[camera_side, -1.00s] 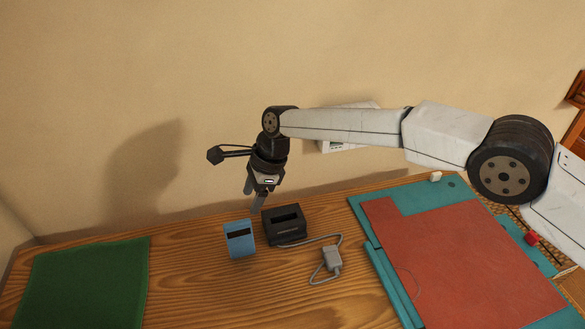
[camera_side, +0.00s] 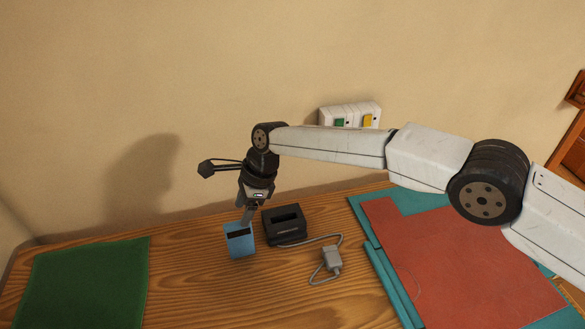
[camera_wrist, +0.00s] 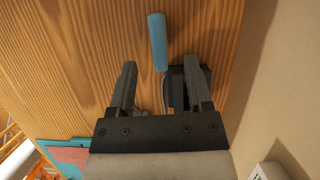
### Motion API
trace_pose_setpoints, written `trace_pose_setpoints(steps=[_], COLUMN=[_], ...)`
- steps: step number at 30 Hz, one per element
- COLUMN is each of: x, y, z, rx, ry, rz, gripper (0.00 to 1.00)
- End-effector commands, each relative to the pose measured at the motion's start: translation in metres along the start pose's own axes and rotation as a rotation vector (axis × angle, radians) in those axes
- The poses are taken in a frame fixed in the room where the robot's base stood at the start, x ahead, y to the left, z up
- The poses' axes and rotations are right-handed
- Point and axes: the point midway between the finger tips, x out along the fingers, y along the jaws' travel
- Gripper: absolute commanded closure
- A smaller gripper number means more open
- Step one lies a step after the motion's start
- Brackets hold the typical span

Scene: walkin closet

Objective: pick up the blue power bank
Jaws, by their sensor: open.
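The blue power bank (camera_side: 240,246) stands upright on the wooden desk, with a dark strip near its top. It also shows in the wrist view (camera_wrist: 157,42), just beyond my fingertips and lined up between them. My gripper (camera_side: 246,217) points down at the power bank's top edge in the side view; I cannot tell if it touches. In the wrist view my gripper (camera_wrist: 160,67) has its two fingers apart with nothing held between them.
A black charging dock (camera_side: 283,231) stands close to the right of the power bank, with a grey cable and adapter (camera_side: 331,258). A green mat (camera_side: 85,283) lies left. A teal mat (camera_side: 380,270) with a red sheet (camera_side: 460,255) lies right. The wall is behind.

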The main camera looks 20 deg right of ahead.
Motion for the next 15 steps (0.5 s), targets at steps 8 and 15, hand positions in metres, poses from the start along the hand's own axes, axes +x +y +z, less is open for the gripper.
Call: trace_pose_setpoints(steps=[8,15], x=[0.015,0.035], y=[0.001,0.001], z=[0.000,0.001], rx=[0.000,-0.001], ry=[0.001,0.001], rz=[0.001,0.000], gripper=[0.35,0.35])
